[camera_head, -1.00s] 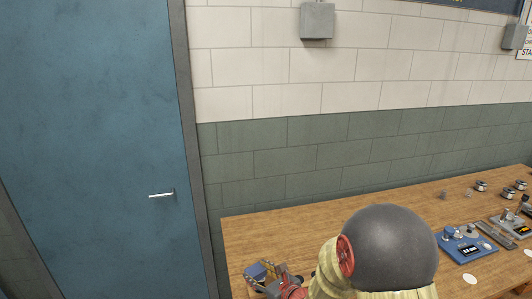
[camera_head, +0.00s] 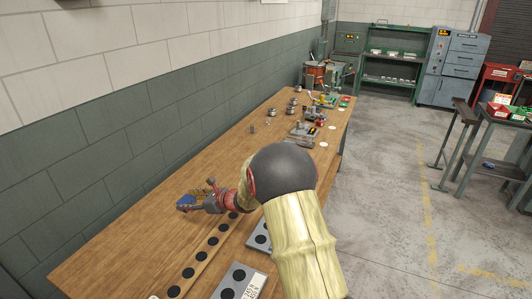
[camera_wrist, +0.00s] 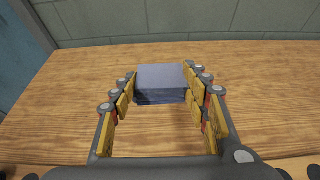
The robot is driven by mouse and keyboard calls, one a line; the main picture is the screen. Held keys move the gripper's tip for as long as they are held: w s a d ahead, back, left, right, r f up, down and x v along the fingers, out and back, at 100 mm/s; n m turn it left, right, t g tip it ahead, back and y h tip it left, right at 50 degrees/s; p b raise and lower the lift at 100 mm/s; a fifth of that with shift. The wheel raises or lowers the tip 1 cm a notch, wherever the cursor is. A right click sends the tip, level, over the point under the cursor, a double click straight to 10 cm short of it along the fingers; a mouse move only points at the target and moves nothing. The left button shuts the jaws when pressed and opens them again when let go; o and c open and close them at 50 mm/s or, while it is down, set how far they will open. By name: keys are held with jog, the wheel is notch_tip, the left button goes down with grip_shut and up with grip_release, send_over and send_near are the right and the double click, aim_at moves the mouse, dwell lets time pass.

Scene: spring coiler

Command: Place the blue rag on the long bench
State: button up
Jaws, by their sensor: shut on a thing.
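The blue rag (camera_wrist: 161,84) is a folded, layered blue-grey block between the two fingers of my gripper (camera_wrist: 160,78) in the wrist view. My gripper (camera_head: 194,200) is shut on it, with a finger on each side. In the head view the rag (camera_head: 184,203) shows as a small blue patch at the gripper's tip. The long bench (camera_head: 110,252) has a brown wooden top, and the gripper is over its near left part. I cannot tell whether the rag touches the wood. My arm hides part of the bench.
A strip with several black discs (camera_head: 188,273) and a grey plate (camera_head: 237,283) lie on the bench's near side. Small devices (camera_head: 303,131) stand farther along. A green and white brick wall (camera_head: 150,120) runs behind the bench. The wood left of the gripper is clear.

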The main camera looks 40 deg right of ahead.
jog(key=shift+w+d, duration=0.15)
jog(key=shift+d, duration=0.1)
jog(key=s+a+f+b, duration=0.2)
jog(key=a+f+b, duration=0.15)
jog(key=a, duration=0.45)
jog(key=b, duration=0.1)
send_over(172, 254)
jog(key=f, duration=0.5)
jog(key=shift+w+d+f, duration=0.15)
jog(key=shift+d+f, duration=0.05)
jog(key=shift+d, duration=0.2)
jog(key=f+b, duration=0.1)
jog(key=a+f, duration=0.1)
jog(key=f, duration=0.1)
jog(key=shift+f+b, duration=0.3)
jog(key=shift+b, duration=0.1)
jog(key=shift+d+f, duration=0.1)
jog(key=shift+f, duration=0.15)
jog(key=shift+f, duration=0.1)
jog(key=o, duration=0.5)
jog(key=shift+f+b, duration=0.1)
jog(key=shift+b, duration=0.2)
jog(key=o, duration=0.4)
jog(key=shift+c, duration=0.2)
